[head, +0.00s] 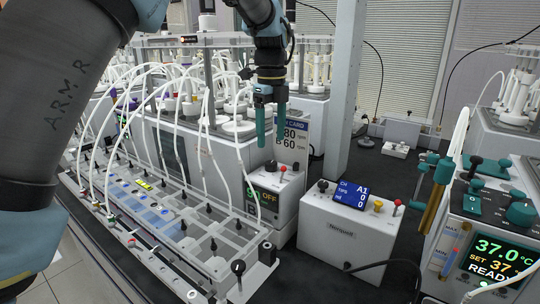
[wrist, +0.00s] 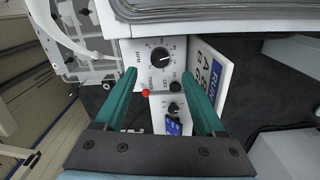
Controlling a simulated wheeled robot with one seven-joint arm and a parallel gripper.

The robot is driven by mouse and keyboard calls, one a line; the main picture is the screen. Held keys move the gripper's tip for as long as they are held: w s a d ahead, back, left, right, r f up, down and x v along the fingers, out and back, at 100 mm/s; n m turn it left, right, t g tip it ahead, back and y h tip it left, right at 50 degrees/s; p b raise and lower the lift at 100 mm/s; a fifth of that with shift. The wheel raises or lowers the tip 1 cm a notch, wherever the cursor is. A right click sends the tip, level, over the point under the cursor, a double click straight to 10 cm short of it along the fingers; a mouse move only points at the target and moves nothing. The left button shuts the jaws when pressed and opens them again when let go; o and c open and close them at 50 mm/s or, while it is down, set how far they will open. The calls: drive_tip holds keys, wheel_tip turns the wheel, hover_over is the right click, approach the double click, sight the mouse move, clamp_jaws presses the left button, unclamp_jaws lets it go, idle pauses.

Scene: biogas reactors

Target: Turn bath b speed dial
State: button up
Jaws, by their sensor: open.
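My gripper (head: 271,142) has two teal fingers, open and empty, pointing down above a white control box (head: 290,200) with a dark display reading OFF. In the wrist view my gripper (wrist: 161,75) straddles the box's top panel. A large black dial (wrist: 160,55) with a ring of marks lies between and slightly beyond the fingertips, apart from them. A smaller black knob (wrist: 175,87) and a red knob (wrist: 146,93) sit nearer; the red knob also shows in the head view (head: 283,168).
A run card (head: 292,132) showing "B 60" stands close behind the gripper. A white box with a blue screen (head: 352,195) stands to the right, a heater unit (head: 500,250) at far right. Tubed vessels and a clear-lidded bath (head: 180,215) fill the left.

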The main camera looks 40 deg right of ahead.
sight(271, 162)
wheel_tip(271, 162, down, 7)
drive_tip(key=shift+p, duration=0.85)
drive_tip(key=shift+c, duration=0.4)
clamp_jaws()
